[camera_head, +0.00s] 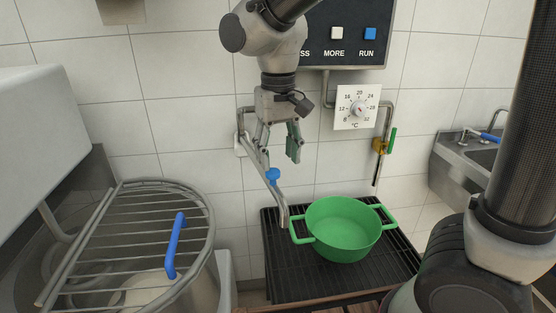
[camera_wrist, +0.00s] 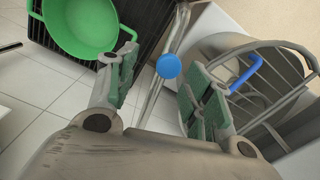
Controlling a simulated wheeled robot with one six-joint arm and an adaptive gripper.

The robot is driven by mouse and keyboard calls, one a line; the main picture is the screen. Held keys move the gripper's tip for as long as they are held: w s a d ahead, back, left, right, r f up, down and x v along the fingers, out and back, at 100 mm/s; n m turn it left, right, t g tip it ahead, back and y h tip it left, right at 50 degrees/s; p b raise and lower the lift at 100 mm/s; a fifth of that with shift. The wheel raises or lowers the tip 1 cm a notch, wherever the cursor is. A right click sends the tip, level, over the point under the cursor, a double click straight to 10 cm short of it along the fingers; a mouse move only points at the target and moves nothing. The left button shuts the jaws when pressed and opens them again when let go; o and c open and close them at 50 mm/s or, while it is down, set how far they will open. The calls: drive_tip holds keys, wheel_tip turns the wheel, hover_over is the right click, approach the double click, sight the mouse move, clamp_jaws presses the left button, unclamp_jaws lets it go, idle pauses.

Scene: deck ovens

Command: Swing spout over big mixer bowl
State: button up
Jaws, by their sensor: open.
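The metal spout (camera_head: 279,198) comes off the wall pipe and slopes down, its tip beside the left handle of a green pot. A blue knob (camera_head: 272,176) sits on the spout. The big mixer bowl (camera_head: 205,285) stands at the lower left under a wire guard (camera_head: 110,240) with a blue handle (camera_head: 174,246). My gripper (camera_head: 278,150) is open and empty, just above the blue knob. In the wrist view the blue knob (camera_wrist: 168,66) lies between and beyond the open fingers (camera_wrist: 160,95), with the spout (camera_wrist: 172,40) behind it.
The green pot (camera_head: 343,230) stands on a black slatted rack (camera_head: 280,270) right of the spout. A sink (camera_head: 470,155) is at the right.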

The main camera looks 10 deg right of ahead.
drive_tip(key=shift+r, duration=2.85)
drive_tip(key=shift+c, duration=0.4)
